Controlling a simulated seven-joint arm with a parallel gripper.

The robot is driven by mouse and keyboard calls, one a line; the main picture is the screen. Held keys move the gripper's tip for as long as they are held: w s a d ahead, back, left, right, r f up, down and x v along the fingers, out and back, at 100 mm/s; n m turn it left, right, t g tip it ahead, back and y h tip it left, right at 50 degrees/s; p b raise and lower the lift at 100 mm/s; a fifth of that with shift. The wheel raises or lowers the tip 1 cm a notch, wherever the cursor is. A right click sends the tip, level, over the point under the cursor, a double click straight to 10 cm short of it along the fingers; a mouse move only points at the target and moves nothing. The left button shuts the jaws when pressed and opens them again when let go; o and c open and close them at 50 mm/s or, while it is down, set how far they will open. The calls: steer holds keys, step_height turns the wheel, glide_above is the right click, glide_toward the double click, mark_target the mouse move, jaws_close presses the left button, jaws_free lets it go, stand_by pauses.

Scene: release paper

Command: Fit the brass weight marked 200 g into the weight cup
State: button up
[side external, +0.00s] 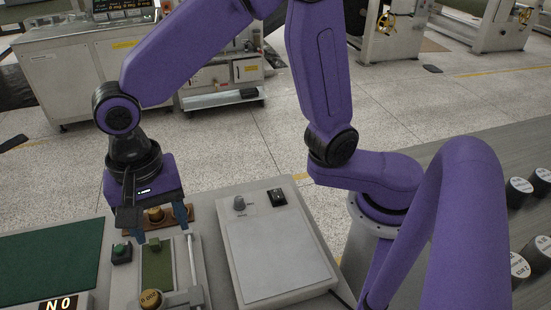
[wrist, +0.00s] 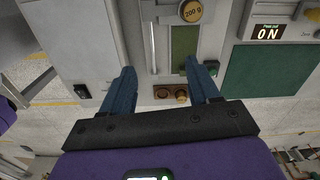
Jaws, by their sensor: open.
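The brass weight marked 200 g (wrist: 191,11) shows at the top of the wrist view, label up. In the side view a brass disc with a partly readable label (side external: 150,299) is at the near end of the green strip. I cannot tell what is under it. A wooden block (side external: 130,220) behind the strip holds a small brass knobbed weight (wrist: 181,96) beside a round, seemingly empty recess (wrist: 162,92). My gripper (wrist: 159,70) is open and empty. Its fingers point down around the wooden block in the side view (side external: 162,228), apart from the 200 g weight. I cannot make out the weight cup for certain.
The green strip (side external: 158,266) lies beside a metal rod (side external: 193,262). A green button (side external: 121,252) and a dark green mat (side external: 50,258) with a display (side external: 58,304) are to the left. A grey panel box (side external: 275,255) with a knob stands to the right.

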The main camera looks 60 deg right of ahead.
steer(key=s+d+n, duration=0.7)
steer(key=d+n, duration=0.3)
steer(key=d, duration=0.2)
steer(key=s+d+f+n, duration=0.1)
steer(key=s+d+n, duration=0.6)
steer(key=d+n, duration=0.3)
steer(key=d, duration=0.3)
steer(key=shift+d, duration=0.1)
stand_by(1.0)
